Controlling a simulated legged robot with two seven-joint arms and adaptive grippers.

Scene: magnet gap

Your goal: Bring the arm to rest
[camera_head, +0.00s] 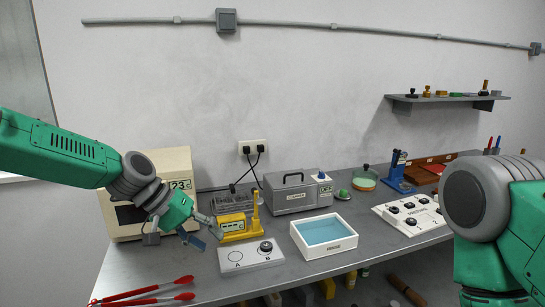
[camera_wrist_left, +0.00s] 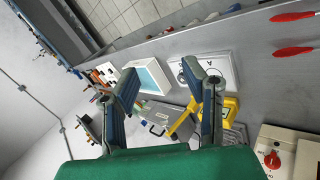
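My left arm comes in from the left. Its gripper (camera_head: 207,236) is above the bench (camera_head: 190,265), in front of the beige box (camera_head: 180,166) and just left of a yellow instrument (camera_head: 232,224). In the left wrist view the two fingers of this gripper (camera_wrist_left: 168,84) stand wide apart with nothing held between them. The yellow instrument also shows there (camera_wrist_left: 230,107), partly hidden behind a finger. My right arm shows only as a large green and grey part at the right edge; its gripper is out of view.
A white panel marked A and B (camera_head: 240,262) carries a black knob on B. A white tray with a blue inside (camera_head: 300,240), a grey case (camera_head: 290,197) and a white knob panel (camera_head: 395,222) stand rightward. Red-handled tongs (camera_head: 150,290) lie at the front left.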

